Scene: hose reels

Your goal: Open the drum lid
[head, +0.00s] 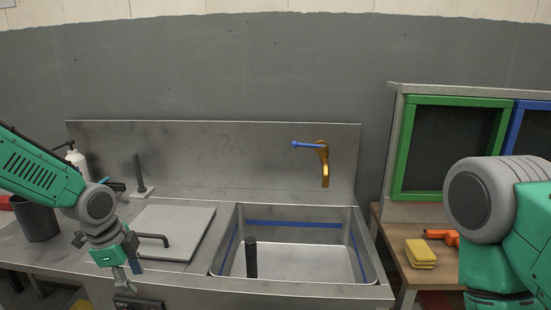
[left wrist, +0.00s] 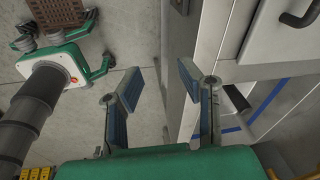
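A flat, square grey lid (head: 172,226) lies shut on the metal counter, left of the sink. It has a black bar handle (head: 153,239) at its left front part. I cannot see a drum beneath it. The lid's pale edge (left wrist: 252,60) and its handle (left wrist: 301,14) also show at the upper right in the left wrist view. My left gripper (head: 129,277) hangs at the counter's front edge, in front of the handle and apart from it. In the left wrist view its fingers (left wrist: 160,87) are spread with nothing between them. My right gripper is out of view.
The sink (head: 290,262) holds an upright black post (head: 251,258); a brass tap (head: 323,165) is above. A dark bin (head: 37,220) and white bottle (head: 75,160) stand left. Yellow sponges (head: 420,254) lie right.

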